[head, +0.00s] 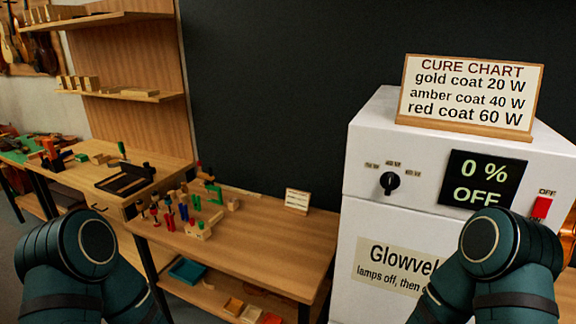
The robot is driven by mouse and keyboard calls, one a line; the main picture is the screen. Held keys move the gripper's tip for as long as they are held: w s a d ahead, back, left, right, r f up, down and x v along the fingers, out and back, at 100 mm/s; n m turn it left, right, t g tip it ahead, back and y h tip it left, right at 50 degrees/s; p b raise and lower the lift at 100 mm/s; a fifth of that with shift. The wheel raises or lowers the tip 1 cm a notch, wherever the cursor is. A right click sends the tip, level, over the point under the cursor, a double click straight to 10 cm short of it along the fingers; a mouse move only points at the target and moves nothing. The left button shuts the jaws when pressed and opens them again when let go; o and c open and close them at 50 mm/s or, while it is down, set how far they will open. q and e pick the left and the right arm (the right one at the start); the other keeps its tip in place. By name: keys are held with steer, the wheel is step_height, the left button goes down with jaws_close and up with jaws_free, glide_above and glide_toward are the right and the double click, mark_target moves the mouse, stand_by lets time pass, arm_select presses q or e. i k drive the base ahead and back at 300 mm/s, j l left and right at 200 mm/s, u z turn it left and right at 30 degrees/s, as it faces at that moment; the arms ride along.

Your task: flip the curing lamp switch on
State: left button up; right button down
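The curing lamp cabinet (420,130) is a white box at the right. A red switch (541,208) is on its front at the right edge, with an OFF label above it. The black display (482,180) reads "0 % OFF". A black knob (390,182) is left of the display, with small wattage labels around it. Neither of my grippers is in view; only dark teal links of my two arms show at the bottom left and bottom right. My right arm covers part of the cabinet's lower front, below the display and switch.
A cure chart sign (470,95) stands on the cabinet, listing gold 20 W, amber 40 W and red 60 W. A "Glowvel" label (395,265) is partly hidden by my arm. A wooden bench (270,235) with clamps and blocks stands left. Something orange-brown (568,238) shows at the right edge.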

mark_target(541, 209)
steer(key=k+l, duration=0.1)
steer(key=l, duration=0.35)
steer(key=k+l, duration=0.1)
steer(key=l, duration=0.35)
steer(key=k+l+u, duration=0.1)
steer(key=l, duration=0.35)
steer(key=k+l, duration=0.1)
steer(key=l, duration=0.35)
steer(key=k+l, duration=0.1)
steer(key=l, duration=0.35)
steer(key=k+l+u, duration=0.1)
steer(key=l, duration=0.35)
